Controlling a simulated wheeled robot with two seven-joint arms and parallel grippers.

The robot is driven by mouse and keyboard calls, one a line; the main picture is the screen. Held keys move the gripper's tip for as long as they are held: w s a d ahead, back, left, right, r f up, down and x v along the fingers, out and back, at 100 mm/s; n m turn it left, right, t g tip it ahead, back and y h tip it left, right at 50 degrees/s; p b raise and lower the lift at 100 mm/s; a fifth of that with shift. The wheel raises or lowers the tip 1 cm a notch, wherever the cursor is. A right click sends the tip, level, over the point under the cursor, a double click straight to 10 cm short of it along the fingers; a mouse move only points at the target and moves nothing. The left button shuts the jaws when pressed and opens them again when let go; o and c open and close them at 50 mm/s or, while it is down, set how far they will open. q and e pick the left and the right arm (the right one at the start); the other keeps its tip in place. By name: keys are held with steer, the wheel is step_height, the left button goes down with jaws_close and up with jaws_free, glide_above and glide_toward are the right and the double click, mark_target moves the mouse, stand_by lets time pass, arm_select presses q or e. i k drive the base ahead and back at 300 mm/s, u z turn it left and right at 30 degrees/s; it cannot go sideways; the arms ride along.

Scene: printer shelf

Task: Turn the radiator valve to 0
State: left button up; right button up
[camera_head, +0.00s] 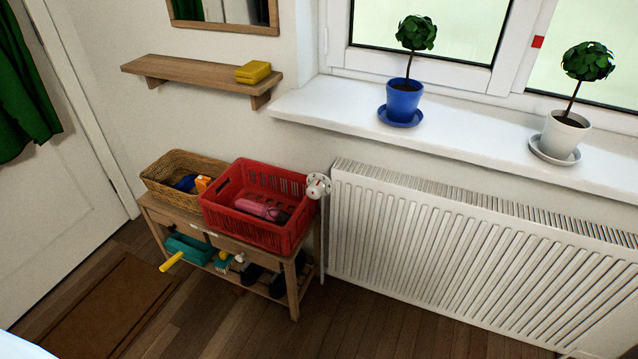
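The radiator valve (318,186) is a small white knob with reddish marks at the upper left corner of the white radiator (430,255). A thin white pipe (324,245) runs down below it. The number it is set to is too small to read. The valve sits right beside the red basket's right rim. Neither of my grippers is in view.
A wooden bench (285,262) left of the valve carries a red basket (293,222) and a wicker basket (165,164). A windowsill (460,140) with a blue pot (404,100) and a white pot (566,137) overhangs the radiator. Wooden floor (365,325) in front is clear.

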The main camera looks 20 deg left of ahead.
mark_target(316, 189)
steer(key=z, duration=1.05)
steer(key=i, duration=1.35)
steer(key=u, duration=3.4)
